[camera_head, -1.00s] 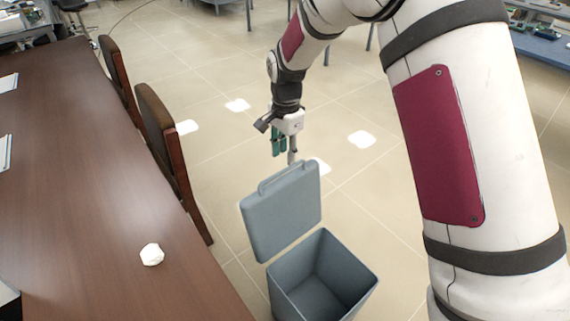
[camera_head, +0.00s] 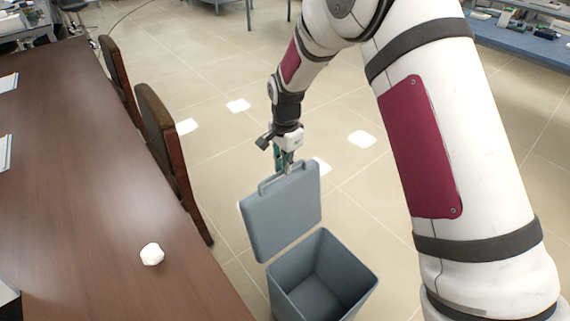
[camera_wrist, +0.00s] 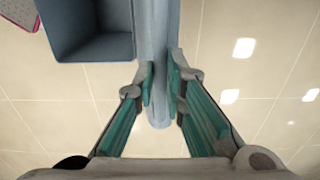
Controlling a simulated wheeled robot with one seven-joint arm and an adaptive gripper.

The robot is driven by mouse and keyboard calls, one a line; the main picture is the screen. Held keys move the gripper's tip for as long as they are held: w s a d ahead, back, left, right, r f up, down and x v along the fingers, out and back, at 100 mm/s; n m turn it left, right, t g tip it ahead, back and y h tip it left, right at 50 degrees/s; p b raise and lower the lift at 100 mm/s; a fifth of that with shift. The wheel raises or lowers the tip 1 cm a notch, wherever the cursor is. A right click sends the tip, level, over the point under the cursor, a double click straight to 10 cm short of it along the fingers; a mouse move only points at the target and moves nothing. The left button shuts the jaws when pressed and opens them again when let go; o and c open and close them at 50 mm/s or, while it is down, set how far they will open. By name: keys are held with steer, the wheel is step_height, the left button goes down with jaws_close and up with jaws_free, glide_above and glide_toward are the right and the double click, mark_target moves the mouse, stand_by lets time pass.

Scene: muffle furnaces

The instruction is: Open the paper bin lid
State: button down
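The paper bin (camera_head: 322,277) is a blue-grey box on the floor beside the table. My gripper (camera_head: 285,168) points down just behind the lid's top edge. In the wrist view, the green-padded fingers of my gripper (camera_wrist: 160,82) are apart, with the lid (camera_wrist: 155,25) seen edge-on between and beyond them. Nothing is clearly held, and I cannot tell whether a finger touches the lid. The open bin (camera_wrist: 95,50) shows at the upper left there.
A brown table (camera_head: 95,200) with a crumpled white paper ball (camera_head: 152,254) lies to the left. Two chairs (camera_head: 160,150) stand along its edge, near the bin. The tiled floor (camera_head: 225,75) behind the gripper is clear. A blue bench (camera_head: 525,42) is at the far right.

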steer(key=s+d+p, duration=0.3)
steer(key=s+d, duration=0.1)
steer(key=s, duration=0.1)
steer(key=shift+s+r, duration=0.15)
steer(key=shift+r, duration=0.15)
steer(key=c, duration=1.7)
jaws_free()
steer(key=shift+o, duration=0.2)
step_height(320, 180, up, 12)
steer(key=shift+s+d, duration=0.1)
steer(key=shift+d, duration=0.05)
